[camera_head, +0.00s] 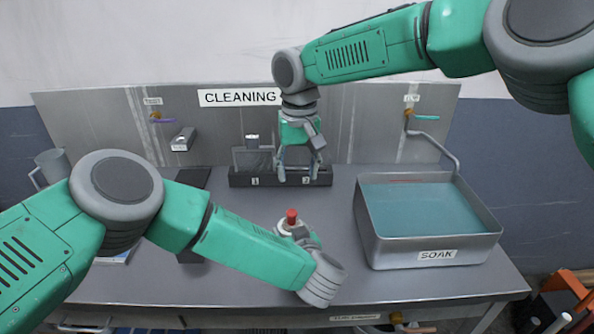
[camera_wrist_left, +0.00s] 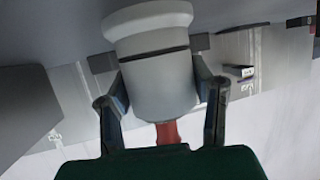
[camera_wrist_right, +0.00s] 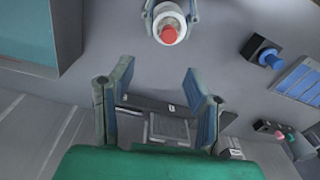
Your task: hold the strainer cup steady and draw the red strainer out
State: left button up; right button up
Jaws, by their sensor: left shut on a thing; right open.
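The pale strainer cup (camera_head: 284,228) stands near the middle of the table, partly hidden behind my left arm. The red strainer (camera_head: 291,214) shows as a red end rising from its top. In the left wrist view the cup (camera_wrist_left: 152,70) sits between both fingers of my left gripper (camera_wrist_left: 165,90), which is shut on it; the red part (camera_wrist_left: 168,132) shows at its end. In the right wrist view the red strainer (camera_wrist_right: 169,34) sits inside the cup's round rim (camera_wrist_right: 160,14). My right gripper (camera_head: 300,174) is open and empty, behind the cup near the black rack.
The black rack (camera_head: 240,181), marked 1 and 2, stands at the back with a grey framed piece (camera_head: 250,159) at slot 1. A metal SOAK basin (camera_head: 400,250) with teal liquid fills the right side. A grey pitcher (camera_head: 52,165) is at far left. Table between cup and basin is clear.

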aim_at(296, 221)
jog(key=f, duration=1.2)
jog(key=shift+s+a, duration=0.2)
jog(key=shift+s, duration=0.1)
